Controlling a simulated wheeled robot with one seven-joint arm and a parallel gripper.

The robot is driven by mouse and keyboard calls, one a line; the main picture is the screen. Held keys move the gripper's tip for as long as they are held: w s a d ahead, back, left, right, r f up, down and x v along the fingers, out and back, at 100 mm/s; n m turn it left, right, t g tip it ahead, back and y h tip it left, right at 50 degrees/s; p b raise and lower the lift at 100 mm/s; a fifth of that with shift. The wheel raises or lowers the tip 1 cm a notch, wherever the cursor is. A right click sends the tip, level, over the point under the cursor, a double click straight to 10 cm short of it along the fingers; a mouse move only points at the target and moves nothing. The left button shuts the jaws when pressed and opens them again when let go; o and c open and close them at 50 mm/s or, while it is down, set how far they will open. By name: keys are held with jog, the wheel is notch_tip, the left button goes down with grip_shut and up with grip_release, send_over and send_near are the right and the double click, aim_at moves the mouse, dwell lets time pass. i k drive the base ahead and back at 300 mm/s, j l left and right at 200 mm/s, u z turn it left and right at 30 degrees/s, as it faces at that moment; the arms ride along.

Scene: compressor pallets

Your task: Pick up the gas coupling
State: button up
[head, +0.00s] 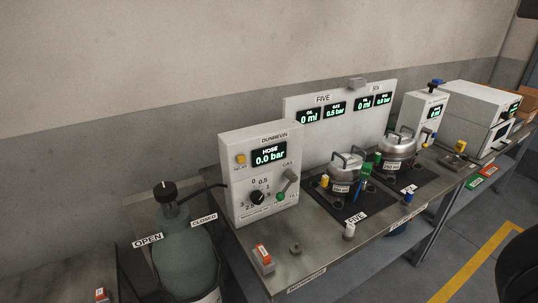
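I cannot tell for sure which part is the gas coupling. Small coupling-like pieces stand on the steel bench: a low grey-brown piece (295,248) in front of the white DUNREVIN box (260,170), and a pale upright one (348,230) by the FIVE label. A green round fitting (281,196) sits low on the box front, below a grey lever marked GAS (287,184). A blue-topped piece (408,198) stands further right. My gripper is not seen; a dark rounded shape at the lower right edge is too cut off to name.
A green gas cylinder (185,255) with a black knob stands left of the bench. Two metal pots (346,172) (397,150) stand on black mats before a display panel (340,120). A red-and-white block (263,257) lies at the near bench edge. Floor at right is clear.

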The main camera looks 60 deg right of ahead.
aim_at(365, 173)
jog(key=z, duration=1.75)
